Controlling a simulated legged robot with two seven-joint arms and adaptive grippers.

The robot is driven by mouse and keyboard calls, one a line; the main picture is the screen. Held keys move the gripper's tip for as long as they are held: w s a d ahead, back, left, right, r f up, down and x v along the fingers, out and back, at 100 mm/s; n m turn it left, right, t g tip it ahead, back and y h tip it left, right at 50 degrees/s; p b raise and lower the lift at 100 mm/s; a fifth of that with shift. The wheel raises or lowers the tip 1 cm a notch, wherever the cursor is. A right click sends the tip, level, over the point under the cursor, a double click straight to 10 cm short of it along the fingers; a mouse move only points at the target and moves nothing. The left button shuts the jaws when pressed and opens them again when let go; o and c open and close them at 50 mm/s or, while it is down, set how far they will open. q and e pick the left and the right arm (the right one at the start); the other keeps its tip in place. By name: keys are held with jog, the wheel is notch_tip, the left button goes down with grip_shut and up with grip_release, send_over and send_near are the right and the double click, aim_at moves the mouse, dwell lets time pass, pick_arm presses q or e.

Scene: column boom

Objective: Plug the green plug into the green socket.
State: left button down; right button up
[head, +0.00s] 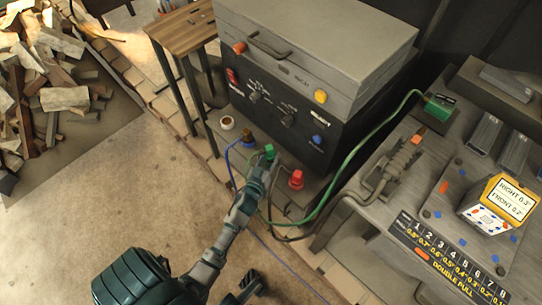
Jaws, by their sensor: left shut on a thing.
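My left gripper (268,164) reaches up to the front ledge of the dark control box and is shut on the green plug (269,151). The green socket is not clearly visible; the gripper and plug cover that spot, and I cannot tell whether the plug is seated. A green cable (369,137) runs down from a green box (440,106) on the right table and passes behind the gripper.
The control box (285,120) with knobs and a grey lid stands behind the ledge. A pale round fitting (227,122) is at the ledge's left end. Blue and dark cables hang near my arm. A grey table (400,205) stands right, a wooden stool (182,31) left.

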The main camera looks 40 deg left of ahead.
aim_at(269, 160)
pick_arm(q)
jog(key=shift+f, duration=0.2)
jog(key=c, duration=0.9)
grip_release()
jog(key=shift+p+v, duration=0.45)
jog(key=shift+v, duration=1.25)
jog(key=shift+p+v, duration=0.9)
jog(key=shift+v, duration=2.9)
